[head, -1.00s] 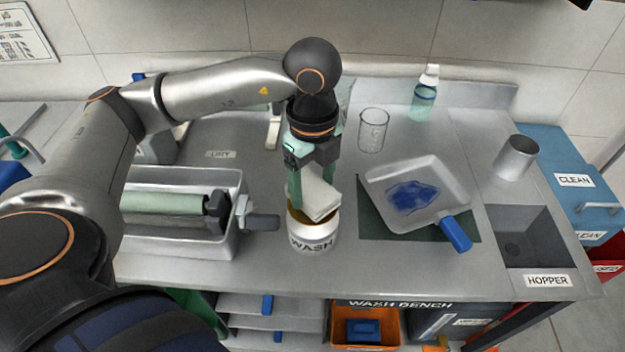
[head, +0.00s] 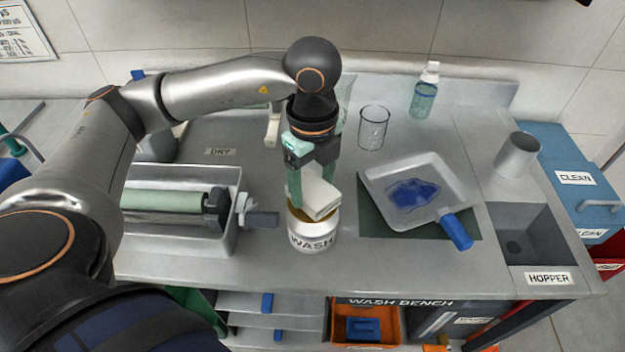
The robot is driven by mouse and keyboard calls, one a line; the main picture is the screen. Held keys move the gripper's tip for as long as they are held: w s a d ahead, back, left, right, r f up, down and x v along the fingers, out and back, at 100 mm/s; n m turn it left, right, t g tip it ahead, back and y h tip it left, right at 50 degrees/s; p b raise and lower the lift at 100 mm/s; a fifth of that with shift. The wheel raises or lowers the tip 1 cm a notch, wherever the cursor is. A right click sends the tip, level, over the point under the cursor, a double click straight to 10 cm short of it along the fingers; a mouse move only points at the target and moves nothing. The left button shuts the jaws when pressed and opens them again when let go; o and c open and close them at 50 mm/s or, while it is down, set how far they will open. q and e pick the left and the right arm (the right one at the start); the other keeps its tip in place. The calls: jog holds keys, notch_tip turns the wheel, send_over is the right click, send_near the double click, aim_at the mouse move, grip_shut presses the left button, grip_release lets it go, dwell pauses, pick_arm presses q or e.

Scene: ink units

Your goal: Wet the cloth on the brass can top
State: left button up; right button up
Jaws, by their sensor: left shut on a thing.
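The can (head: 312,240), white-grey with a "WASH" label and a brass top (head: 296,213), stands upright near the front of the bench. My left gripper (head: 315,186) points down over it, shut on a folded white cloth (head: 321,199). The cloth is at the brass top and covers much of it; whether it presses on the top or hangs just above is hard to tell. The fingers hide part of the cloth. My right gripper is not in view.
Left of the can is a metal tray (head: 230,238) with a green roller (head: 165,199). To the right, a white tray (head: 455,180) with blue ink and a blue handle lies on a dark mat (head: 375,222). A glass beaker (head: 373,128) and a bottle (head: 425,92) stand behind; a sink (head: 525,225) is farther right.

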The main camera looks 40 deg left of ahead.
aim_at(312, 188)
pick_arm(q)
jog(key=shift+f+b, duration=0.7)
jog(key=shift+f, duration=0.15)
dwell(0.6)
dwell(0.6)
jog(key=shift+r+p, duration=2.6)
jog(key=shift+r, duration=1)
